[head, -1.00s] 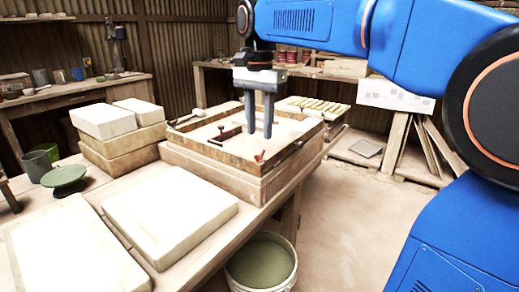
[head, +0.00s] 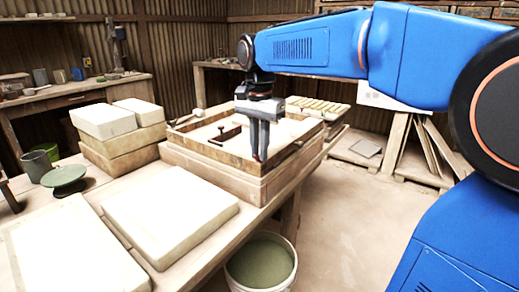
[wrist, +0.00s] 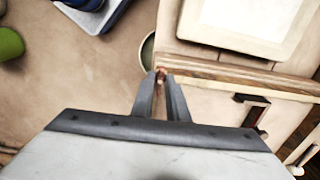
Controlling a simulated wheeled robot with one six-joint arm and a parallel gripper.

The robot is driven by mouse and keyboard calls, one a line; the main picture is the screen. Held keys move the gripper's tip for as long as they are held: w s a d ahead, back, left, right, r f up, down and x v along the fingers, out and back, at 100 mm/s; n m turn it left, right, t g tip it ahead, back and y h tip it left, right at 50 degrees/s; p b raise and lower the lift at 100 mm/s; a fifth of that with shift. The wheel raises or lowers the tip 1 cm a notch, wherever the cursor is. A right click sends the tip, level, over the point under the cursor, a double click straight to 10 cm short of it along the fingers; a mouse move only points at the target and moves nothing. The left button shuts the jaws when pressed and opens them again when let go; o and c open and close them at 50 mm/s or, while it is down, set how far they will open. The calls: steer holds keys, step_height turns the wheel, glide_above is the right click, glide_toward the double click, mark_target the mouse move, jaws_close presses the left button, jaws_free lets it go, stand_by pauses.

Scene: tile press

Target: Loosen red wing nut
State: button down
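The red wing nut (wrist: 161,73) shows as a small reddish spot between my fingertips in the wrist view, at the wooden frame's near corner. In the head view my fingers mostly hide it. My gripper (head: 260,157) points down at that corner, and its tips also show in the wrist view (wrist: 160,77). The fingers stand a narrow gap apart on either side of the nut; I cannot tell whether they touch it. The wooden press frame (head: 215,160) sits on the bench, with a dark red clamp piece (head: 225,135) on it.
A pale slab (head: 170,215) lies on the bench in front of the frame, and stacked blocks (head: 120,140) stand to its left. A bucket (head: 262,262) of greenish liquid stands on the floor below the bench edge.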

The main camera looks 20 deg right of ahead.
steer(key=shift+n, duration=0.3)
steer(key=n, duration=0.3)
steer(key=shift+n, duration=0.3)
steer(key=n, duration=0.4)
steer(key=shift+n, duration=0.3)
steer(key=n, duration=0.9)
stand_by(0.4)
steer(key=c, duration=1.7)
jaws_free()
